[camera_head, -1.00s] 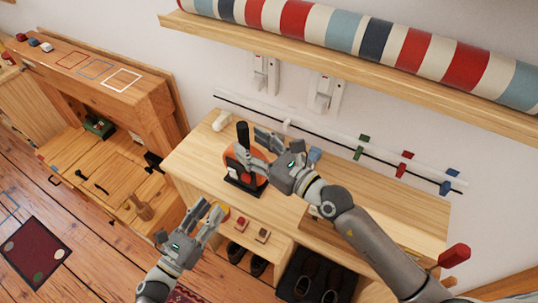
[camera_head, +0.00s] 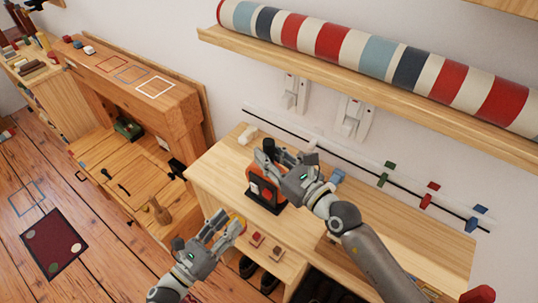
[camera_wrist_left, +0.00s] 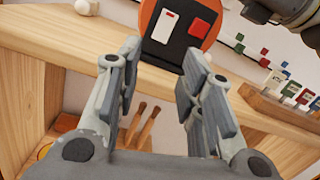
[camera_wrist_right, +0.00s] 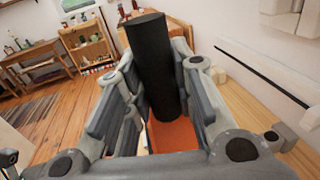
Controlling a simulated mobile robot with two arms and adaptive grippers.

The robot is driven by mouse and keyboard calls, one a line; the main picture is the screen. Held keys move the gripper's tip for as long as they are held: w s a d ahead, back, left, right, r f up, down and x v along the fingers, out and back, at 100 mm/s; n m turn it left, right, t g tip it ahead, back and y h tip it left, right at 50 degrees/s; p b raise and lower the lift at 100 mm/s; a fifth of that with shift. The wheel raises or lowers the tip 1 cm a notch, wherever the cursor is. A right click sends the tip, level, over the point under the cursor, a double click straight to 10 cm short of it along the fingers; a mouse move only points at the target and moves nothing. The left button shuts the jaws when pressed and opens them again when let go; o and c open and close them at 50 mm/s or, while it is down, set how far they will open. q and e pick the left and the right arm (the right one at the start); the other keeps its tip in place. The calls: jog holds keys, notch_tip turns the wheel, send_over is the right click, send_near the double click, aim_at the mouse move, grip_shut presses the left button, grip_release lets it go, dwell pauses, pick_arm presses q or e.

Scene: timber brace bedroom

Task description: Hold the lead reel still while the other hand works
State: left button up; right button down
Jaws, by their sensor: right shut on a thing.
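The lead reel (camera_head: 256,188) is an orange disc on a black stand on the wooden bench. Its upright black handle shows in the right wrist view (camera_wrist_right: 152,60), with the orange body below. My right gripper (camera_head: 268,160) is shut on that handle and hides part of the reel in the head view. In the left wrist view the reel's black face (camera_wrist_left: 182,42) carries a white plate and a red square. My left gripper (camera_head: 228,222) is open and empty, in front of the bench and lower than the reel, apart from it.
A wall rail (camera_head: 320,150) carries green, red and blue clips (camera_head: 428,195). A shelf (camera_head: 400,105) with a striped roll (camera_head: 330,42) overhangs the bench. Small blocks (camera_head: 257,238) sit on a lower ledge, with shoes below. Bare bench top (camera_head: 222,165) lies left of the reel.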

pick_arm(q)
jog(key=shift+w+r, duration=0.1)
jog(key=shift+r, duration=0.05)
jog(key=c, duration=0.4)
jog(key=shift+m, duration=0.9)
jog(key=w+r, duration=0.1)
jog(key=r, duration=0.1)
jog(key=w+r, duration=0.2)
jog(key=r, duration=0.1)
jog(key=shift+w+a+r, duration=0.1)
jog(key=shift+a+r, duration=0.2)
jog(key=shift+a, duration=0.1)
grip_shut()
notch_tip(320, 180, up, 5)
jog(key=d+m+g, duration=0.1)
jog(key=g, duration=0.1)
jog(key=s+a+f+g+y, duration=0.3)
jog(key=s, duration=0.4)
jog(key=shift+s+a+f+n+y, duration=0.25)
jog(key=shift+s+a+n+y, duration=0.05)
jog(key=shift+s+a+y, duration=0.1)
jog(key=shift+w, duration=0.1)
